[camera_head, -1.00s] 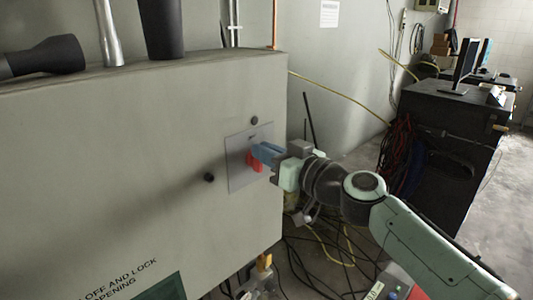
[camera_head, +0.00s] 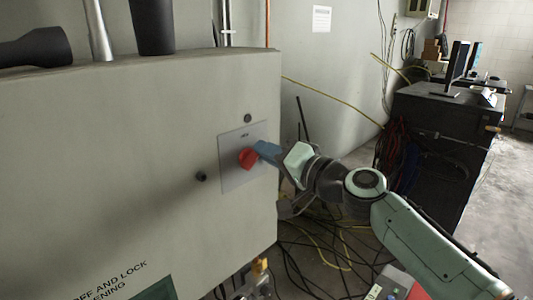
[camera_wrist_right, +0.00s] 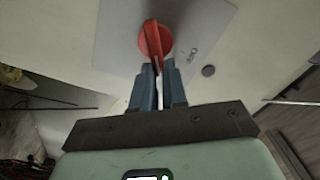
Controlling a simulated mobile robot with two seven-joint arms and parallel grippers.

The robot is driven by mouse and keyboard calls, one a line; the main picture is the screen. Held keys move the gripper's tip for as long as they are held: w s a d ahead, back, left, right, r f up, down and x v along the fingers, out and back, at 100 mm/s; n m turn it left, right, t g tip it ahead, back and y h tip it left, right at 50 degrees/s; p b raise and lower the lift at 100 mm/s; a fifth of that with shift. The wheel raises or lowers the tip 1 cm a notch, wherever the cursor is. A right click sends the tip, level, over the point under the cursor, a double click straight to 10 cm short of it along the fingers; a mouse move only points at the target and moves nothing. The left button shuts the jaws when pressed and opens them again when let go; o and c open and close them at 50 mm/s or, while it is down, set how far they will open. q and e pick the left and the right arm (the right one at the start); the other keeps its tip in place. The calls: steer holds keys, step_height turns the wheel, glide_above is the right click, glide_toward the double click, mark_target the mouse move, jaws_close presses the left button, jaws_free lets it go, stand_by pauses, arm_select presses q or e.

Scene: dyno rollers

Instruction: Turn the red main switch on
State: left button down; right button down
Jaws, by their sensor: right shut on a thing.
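The red main switch (camera_head: 248,159) is a round red knob with a raised grip bar, on a light grey plate (camera_head: 232,182) on the cabinet's front. In the right wrist view the red main switch (camera_wrist_right: 153,38) shows at the top, its bar running down between the blue fingers. My right gripper (camera_head: 261,153) comes from the right, and its blue fingertips are at the knob. In the wrist view the right gripper (camera_wrist_right: 160,68) is shut on the bar's end. The fingers partly hide the knob in the head view. My left gripper is not in view.
The large grey cabinet (camera_head: 100,140) fills the left, with dark cylindrical parts (camera_head: 153,25) on top. A small black knob (camera_head: 201,177) and a dark button (camera_head: 248,118) are near the switch plate. Loose cables (camera_head: 315,250) lie on the floor. A dark workbench (camera_head: 435,130) stands right.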

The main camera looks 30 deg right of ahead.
steer(key=shift+d+f+m, duration=0.1)
steer(key=shift+f+m, duration=0.15)
steer(key=shift+m, duration=0.85)
steer(key=shift+d+f+m, duration=0.1)
steer(key=shift+f+m, duration=0.15)
steer(key=shift+m, duration=0.85)
steer(key=shift+d+f+m, duration=0.1)
steer(key=shift+f+m, duration=0.15)
steer(key=shift+m, duration=0.85)
steer(key=shift+w, duration=0.1)
steer(key=c, duration=1.2)
jaws_free()
steer(key=shift+o, duration=0.2)
steer(key=b+v, duration=0.2)
steer(key=v, duration=1.1)
